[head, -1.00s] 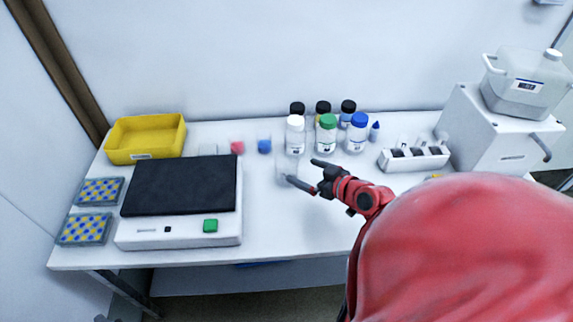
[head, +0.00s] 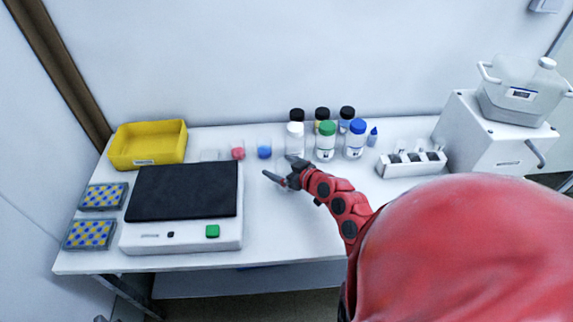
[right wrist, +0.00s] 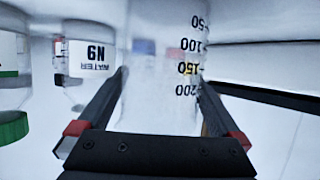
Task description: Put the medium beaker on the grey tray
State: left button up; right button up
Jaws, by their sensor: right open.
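A clear graduated beaker (right wrist: 160,65) marked up to 200 stands between the two fingers of my right gripper (right wrist: 163,90) in the right wrist view, which looks upside down. The fingers are open, one on each side of it; whether they touch it I cannot tell. In the head view my right gripper (head: 277,167) is low over the table in front of the white-capped bottle, and the beaker is mostly hidden there. I cannot make out a grey tray in either view. My left gripper is not in view.
Several capped bottles (head: 326,146) stand just behind my right gripper. Small pink (head: 238,153) and blue (head: 264,152) items lie left of it. A black-topped device (head: 185,192), a yellow bin (head: 147,145) and two dotted racks (head: 90,233) fill the left. The front middle is clear.

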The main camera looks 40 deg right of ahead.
jog(key=c, duration=1.3)
